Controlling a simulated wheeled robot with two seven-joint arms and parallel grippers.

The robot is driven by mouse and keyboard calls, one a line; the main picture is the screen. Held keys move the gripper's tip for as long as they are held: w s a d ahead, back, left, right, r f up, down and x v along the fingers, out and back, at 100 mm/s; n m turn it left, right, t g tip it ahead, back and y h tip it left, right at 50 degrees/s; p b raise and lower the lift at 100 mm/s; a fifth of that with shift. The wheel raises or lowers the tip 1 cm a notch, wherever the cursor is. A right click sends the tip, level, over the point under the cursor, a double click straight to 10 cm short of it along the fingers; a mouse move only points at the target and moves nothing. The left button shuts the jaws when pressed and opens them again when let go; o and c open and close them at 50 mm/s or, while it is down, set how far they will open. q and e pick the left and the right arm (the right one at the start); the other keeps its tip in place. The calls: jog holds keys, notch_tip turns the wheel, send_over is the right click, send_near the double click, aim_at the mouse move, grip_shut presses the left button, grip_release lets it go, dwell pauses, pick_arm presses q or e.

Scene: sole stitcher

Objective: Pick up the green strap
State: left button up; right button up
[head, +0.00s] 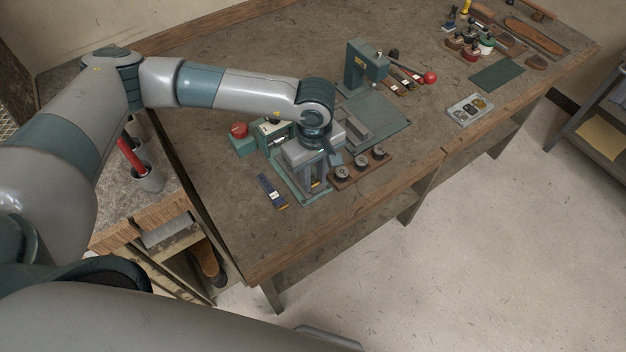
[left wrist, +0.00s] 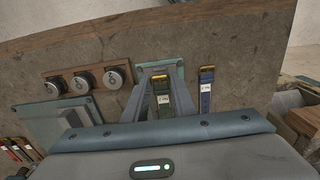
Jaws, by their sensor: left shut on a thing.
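The green strap (left wrist: 162,106), with a yellow end and a white label, is between the fingers of my left gripper (left wrist: 160,108) in the left wrist view. The gripper is shut on it. In the head view my left gripper (head: 315,186) points down over a green plate (head: 291,187) near the table's front edge, and its hand hides most of the strap. I cannot tell whether the strap is clear of the plate. My right gripper is not in view.
A blue strap (head: 270,191) lies just left of the gripper, also in the left wrist view (left wrist: 206,91). A green press (head: 361,68) stands behind. The front left tabletop is clear.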

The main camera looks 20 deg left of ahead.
pick_arm(q)
notch_tip(320, 180, up, 2)
jog(key=shift+r+b, duration=0.1)
jog(key=shift+b, duration=0.7)
jog(key=s+d+r+b, duration=0.4)
jog(key=d+r, duration=0.3)
jog(key=d, duration=0.3)
jog(key=shift+s+d+r+b, duration=0.2)
jog(key=shift+s+d+b, duration=0.2)
jog(key=shift+b, duration=0.1)
jog(key=shift+a, duration=0.1)
